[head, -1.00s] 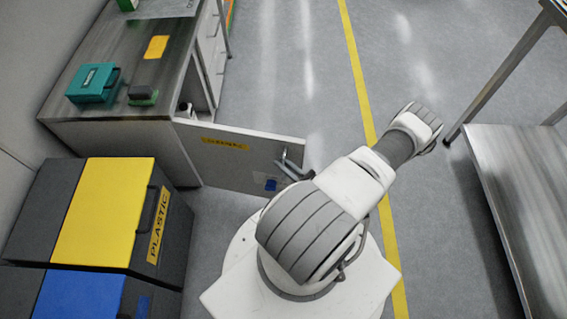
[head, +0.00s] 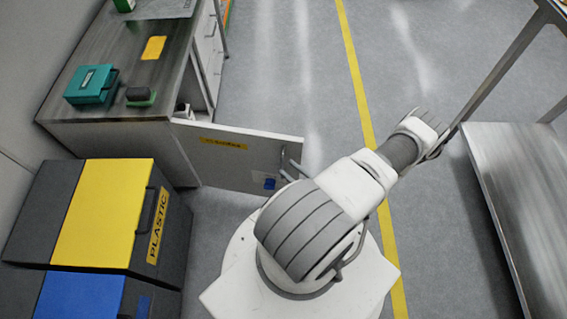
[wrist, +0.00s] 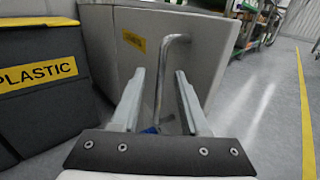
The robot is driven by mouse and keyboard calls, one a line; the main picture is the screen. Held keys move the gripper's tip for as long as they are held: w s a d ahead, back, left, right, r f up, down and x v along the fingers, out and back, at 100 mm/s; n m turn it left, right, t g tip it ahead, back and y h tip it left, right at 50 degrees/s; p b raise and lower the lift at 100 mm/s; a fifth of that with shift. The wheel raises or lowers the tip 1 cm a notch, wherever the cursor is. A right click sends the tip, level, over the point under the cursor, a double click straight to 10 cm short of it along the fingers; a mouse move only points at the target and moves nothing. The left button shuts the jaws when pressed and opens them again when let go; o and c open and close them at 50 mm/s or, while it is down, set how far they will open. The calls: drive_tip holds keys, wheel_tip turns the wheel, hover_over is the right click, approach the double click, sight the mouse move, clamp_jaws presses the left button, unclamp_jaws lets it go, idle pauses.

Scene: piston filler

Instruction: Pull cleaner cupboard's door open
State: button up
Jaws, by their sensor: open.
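The cleaner cupboard's door (head: 235,158) stands swung out from the cupboard under the worktop, with a yellow label on its face. In the wrist view the door (wrist: 205,55) fills the upper middle. Its bent metal bar handle (wrist: 168,75) runs down the door's face. My gripper (wrist: 157,98) is open, with one finger on each side of the handle in the picture. No finger visibly grips the handle; the exact depth between them is unclear. In the head view my arm hides most of my gripper, and the handle (head: 284,158) shows near the door's free edge.
Bins with a yellow lid (head: 105,212) and a blue lid (head: 80,294) stand at the left. A teal case (head: 92,84) lies on the worktop (head: 75,112). A metal table (head: 520,190) stands at the right. Floor between is clear, with a yellow line (head: 352,60).

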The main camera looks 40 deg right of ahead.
drive_tip(key=s, duration=1.3)
drive_tip(key=shift+s+d+p, duration=0.2)
drive_tip(key=shift+s+p, duration=0.05)
drive_tip(key=shift+p, duration=0.15)
